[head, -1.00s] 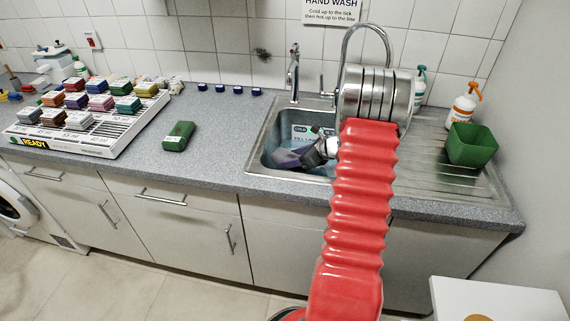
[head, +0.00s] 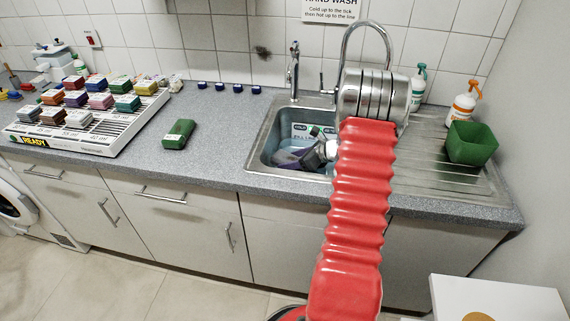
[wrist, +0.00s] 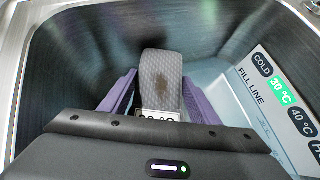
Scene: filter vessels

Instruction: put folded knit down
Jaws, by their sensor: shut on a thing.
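The folded knit (wrist: 162,80) is a grey, ribbed pad with a brown stain and a small label at its near end. It shows in the wrist view between the two purple fingers of my gripper (wrist: 160,98), which is shut on it. In the head view my gripper (head: 293,158) is down inside the sink basin (head: 258,150), and the knit cannot be made out there. The basin's floor and walls surround the knit in the wrist view. Whether the knit touches the bottom or water is unclear.
A temperature strip with a fill line (wrist: 285,105) is on the basin wall at right. The tap (head: 293,72) stands behind the basin. A green tub (head: 472,144) sits on the drainer. A rack (head: 120,130) of coloured folded pieces and a green block (head: 178,134) are on the left counter.

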